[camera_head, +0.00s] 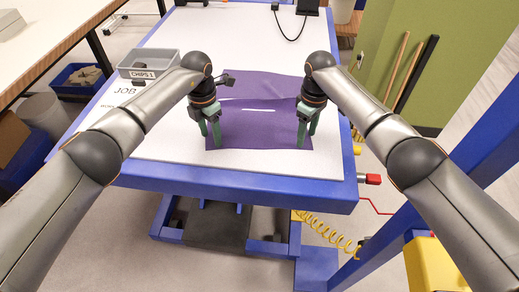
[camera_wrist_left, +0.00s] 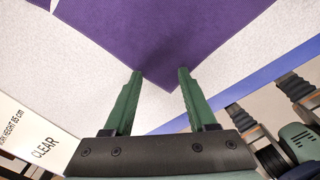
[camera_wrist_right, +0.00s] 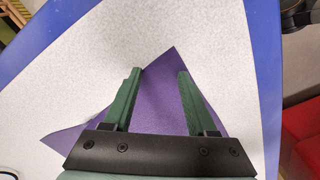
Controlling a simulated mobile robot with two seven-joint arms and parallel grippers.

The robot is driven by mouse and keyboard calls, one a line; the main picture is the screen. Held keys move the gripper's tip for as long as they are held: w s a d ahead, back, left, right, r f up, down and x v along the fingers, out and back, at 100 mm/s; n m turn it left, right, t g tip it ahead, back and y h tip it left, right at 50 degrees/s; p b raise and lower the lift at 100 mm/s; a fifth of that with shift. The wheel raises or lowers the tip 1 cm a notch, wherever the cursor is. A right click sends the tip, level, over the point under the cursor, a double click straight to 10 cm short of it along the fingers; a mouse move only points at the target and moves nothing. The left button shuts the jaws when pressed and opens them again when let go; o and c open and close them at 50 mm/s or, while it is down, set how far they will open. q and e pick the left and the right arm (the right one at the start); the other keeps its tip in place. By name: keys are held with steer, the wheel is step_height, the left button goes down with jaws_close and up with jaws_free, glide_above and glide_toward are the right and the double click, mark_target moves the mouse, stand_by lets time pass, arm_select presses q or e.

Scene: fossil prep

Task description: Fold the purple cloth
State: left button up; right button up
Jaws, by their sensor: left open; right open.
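The purple cloth (camera_head: 258,125) lies on the white tabletop, with an uneven line across its middle; I cannot tell whether this is a fold or a raised edge. My left gripper (camera_head: 211,138) points down at the cloth's near left corner. In the left wrist view a corner of the cloth (camera_wrist_left: 165,40) reaches between the open fingers (camera_wrist_left: 160,75). My right gripper (camera_head: 306,138) is at the near right corner. In the right wrist view a pointed cloth corner (camera_wrist_right: 160,95) lies between and just beyond the open fingers (camera_wrist_right: 160,75). Neither gripper visibly pinches the cloth.
A grey bin labelled CHIPS 1 (camera_head: 149,66) stands at the table's left edge. A small dark item (camera_head: 227,79) lies by the cloth's far left. A black device with a cable (camera_head: 307,8) is at the back. The white table (camera_head: 240,40) is clear behind the cloth.

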arm_select(q)
steer(key=shift+f, duration=0.1)
arm_select(e)
steer(key=shift+f, duration=0.15)
arm_select(q)
jaws_close()
arm_select(e)
jaws_close()
stand_by(0.8)
